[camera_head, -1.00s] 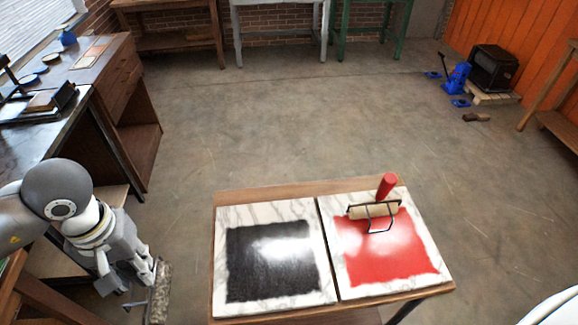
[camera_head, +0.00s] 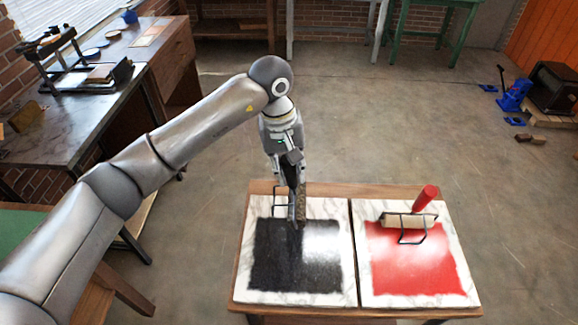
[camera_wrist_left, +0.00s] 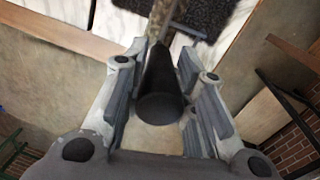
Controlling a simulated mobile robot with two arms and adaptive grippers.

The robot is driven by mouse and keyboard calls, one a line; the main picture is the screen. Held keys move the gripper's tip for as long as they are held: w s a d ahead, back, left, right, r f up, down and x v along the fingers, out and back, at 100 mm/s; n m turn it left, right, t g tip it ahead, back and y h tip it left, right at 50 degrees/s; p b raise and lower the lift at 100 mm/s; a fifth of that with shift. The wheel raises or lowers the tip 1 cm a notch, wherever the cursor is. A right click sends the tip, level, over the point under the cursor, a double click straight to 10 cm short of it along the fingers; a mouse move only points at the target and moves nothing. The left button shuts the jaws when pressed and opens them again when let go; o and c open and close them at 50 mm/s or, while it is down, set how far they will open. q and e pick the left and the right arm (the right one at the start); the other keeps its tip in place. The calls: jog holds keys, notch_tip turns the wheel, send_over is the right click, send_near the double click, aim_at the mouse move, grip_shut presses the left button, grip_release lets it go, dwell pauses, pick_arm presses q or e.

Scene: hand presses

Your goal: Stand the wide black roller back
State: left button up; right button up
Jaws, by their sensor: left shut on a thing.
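My left gripper (camera_head: 293,190) is shut on the black handle of the wide roller (camera_head: 301,196), above the back edge of the black ink patch. In the left wrist view the black handle (camera_wrist_left: 162,85) lies between the finger pads, pointing toward the camera. The roller's speckled part and thin wire frame show past it. The gripper hides part of the roller, and I cannot tell if it touches the slab. The marble slab with black ink (camera_head: 330,215) is on the left of the table. My right gripper is not in view.
A red-handled roller (camera_head: 408,220) rests on the marble slab with red ink (camera_head: 455,225), right of the black one. Both slabs sit on a small wooden table (camera_head: 243,245). A workbench (camera_head: 75,120) with a press stands at the left.

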aim_at(284, 160)
pick_arm(q)
jog(key=shift+f+b, duration=0.4)
jog(key=shift+f, duration=1.45)
jog(key=shift+f+b, duration=0.7)
jog(key=shift+b, duration=0.25)
jog(key=o, duration=1.4)
jog(key=shift+f, duration=0.1)
jog(key=shift+s+a+r+p, duration=0.15)
jog(key=shift+r+p, duration=0.25)
jog(key=shift+r, duration=1.1)
jog(key=shift+w+a+r+p, duration=0.1)
jog(key=shift+a+r+p, duration=0.25)
jog(key=shift+r, duration=1.15)
jog(key=shift+s+a+r+p, duration=0.15)
jog(key=shift+r+p, duration=0.25)
jog(key=shift+r, duration=1.1)
jog(key=shift+w, duration=0.1)
